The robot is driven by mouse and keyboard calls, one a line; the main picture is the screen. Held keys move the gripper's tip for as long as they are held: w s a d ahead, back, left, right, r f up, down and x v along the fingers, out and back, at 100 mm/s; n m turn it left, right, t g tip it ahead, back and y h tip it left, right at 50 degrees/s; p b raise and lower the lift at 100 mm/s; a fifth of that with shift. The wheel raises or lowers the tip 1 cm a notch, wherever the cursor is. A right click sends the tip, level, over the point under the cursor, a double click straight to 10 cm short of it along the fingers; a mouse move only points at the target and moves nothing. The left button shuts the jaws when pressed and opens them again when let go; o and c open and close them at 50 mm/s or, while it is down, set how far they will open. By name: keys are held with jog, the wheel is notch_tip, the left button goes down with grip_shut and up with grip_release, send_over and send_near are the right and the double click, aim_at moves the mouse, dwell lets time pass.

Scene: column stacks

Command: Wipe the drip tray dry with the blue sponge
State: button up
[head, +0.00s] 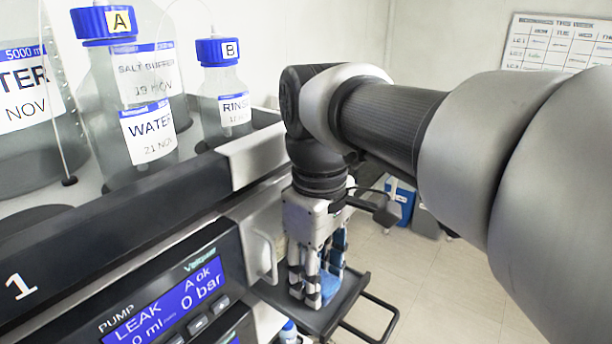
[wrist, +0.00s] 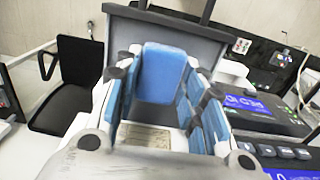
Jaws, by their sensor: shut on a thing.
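The blue sponge (head: 329,287) is between the fingers of my gripper (head: 316,280), low over the drip tray (head: 352,283). In the wrist view my gripper (wrist: 163,80) is shut on the sponge (wrist: 165,72), with blue pads on the fingers at both sides. The drip tray is dark grey and sticks out from the front of the pump stack, with a black bar handle at its outer end. The tray also shows beyond the sponge in the wrist view (wrist: 125,25). I cannot tell whether the sponge touches the tray floor. Any liquid there is hidden or too small to see.
The pump unit (head: 165,300), its display reading "LEAK 0 ml", stands left of the tray. Capped bottles (head: 222,100) with tubing stand on top of the stack. A blue box (head: 402,200) stands on the floor behind. A black chair (wrist: 70,85) shows left. Floor right of the tray is clear.

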jog(key=shift+s+a, duration=0.45)
jog(key=shift+s, duration=0.1)
jog(key=shift+w+d+p, duration=0.4)
jog(key=shift+w+d, duration=0.4)
jog(key=shift+w, duration=0.25)
jog(key=shift+c, duration=0.2)
jog(key=shift+s+a, duration=0.85)
jog(key=shift+s, duration=0.25)
jog(key=shift+w+d+r, duration=0.1)
jog(key=shift+w, duration=0.1)
notch_tip(320, 180, up, 6)
jog(key=p, duration=0.6)
notch_tip(320, 180, up, 3)
jog(key=p, duration=0.2)
jog(key=shift+p, duration=0.4)
